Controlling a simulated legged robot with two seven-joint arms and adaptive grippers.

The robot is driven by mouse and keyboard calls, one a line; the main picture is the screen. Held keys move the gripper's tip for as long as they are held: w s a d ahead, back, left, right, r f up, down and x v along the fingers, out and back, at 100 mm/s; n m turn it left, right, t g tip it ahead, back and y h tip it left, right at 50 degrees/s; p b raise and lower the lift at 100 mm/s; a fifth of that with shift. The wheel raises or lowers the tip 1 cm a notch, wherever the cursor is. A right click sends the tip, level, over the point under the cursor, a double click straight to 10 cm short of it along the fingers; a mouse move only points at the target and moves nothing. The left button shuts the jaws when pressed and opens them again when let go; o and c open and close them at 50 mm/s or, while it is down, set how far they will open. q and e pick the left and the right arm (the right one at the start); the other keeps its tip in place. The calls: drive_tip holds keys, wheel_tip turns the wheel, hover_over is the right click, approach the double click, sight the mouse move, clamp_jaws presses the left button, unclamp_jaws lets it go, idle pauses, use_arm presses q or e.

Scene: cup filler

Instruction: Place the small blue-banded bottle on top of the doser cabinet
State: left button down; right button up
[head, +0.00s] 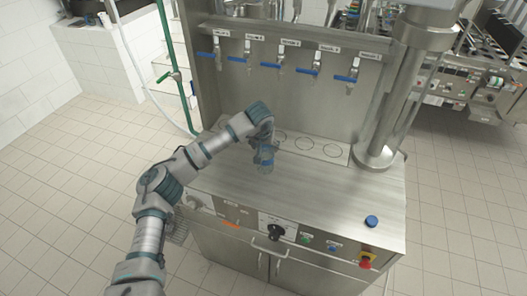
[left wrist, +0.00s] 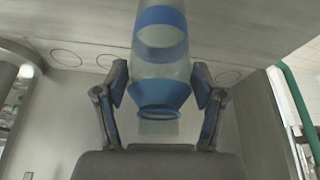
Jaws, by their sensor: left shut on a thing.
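The small blue-banded bottle (left wrist: 160,52) is clear with blue bands and fills the middle of the left wrist view. My left gripper (left wrist: 160,88) has one finger on each side of it and is shut on it. In the head view the bottle (head: 266,157) shows small below the gripper (head: 266,143), over the left part of the steel top of the doser cabinet (head: 310,196). The gripper partly hides it there. I cannot tell whether its base touches the top. My right gripper is in neither view.
A blue cap (head: 372,221) lies at the right front of the top. A thick steel column (head: 392,105) stands at the back right. A row of blue-handled taps (head: 282,67) hangs above ringed spots (head: 305,143). The middle of the top is clear.

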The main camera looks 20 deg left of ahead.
use_arm(q)
drive_tip(key=shift+d+f, duration=0.15)
drive_tip(key=f, duration=0.3)
drive_tip(key=shift+a+p, duration=0.2)
drive_tip(key=shift+p, duration=0.15)
drive_tip(key=shift+a+f, duration=0.15)
drive_tip(key=shift+a, duration=0.25)
drive_tip(key=shift+c, duration=0.6)
unclamp_jaws()
drive_tip(key=shift+a, duration=0.15)
drive_tip(key=shift+d, duration=0.55)
drive_tip(key=shift+d+r, duration=0.1)
drive_tip(key=shift+r, duration=0.15)
drive_tip(key=b+v, duration=0.1)
drive_tip(key=v, duration=1)
drive_tip(key=shift+s+r, duration=0.2)
drive_tip(key=shift+r, duration=0.1)
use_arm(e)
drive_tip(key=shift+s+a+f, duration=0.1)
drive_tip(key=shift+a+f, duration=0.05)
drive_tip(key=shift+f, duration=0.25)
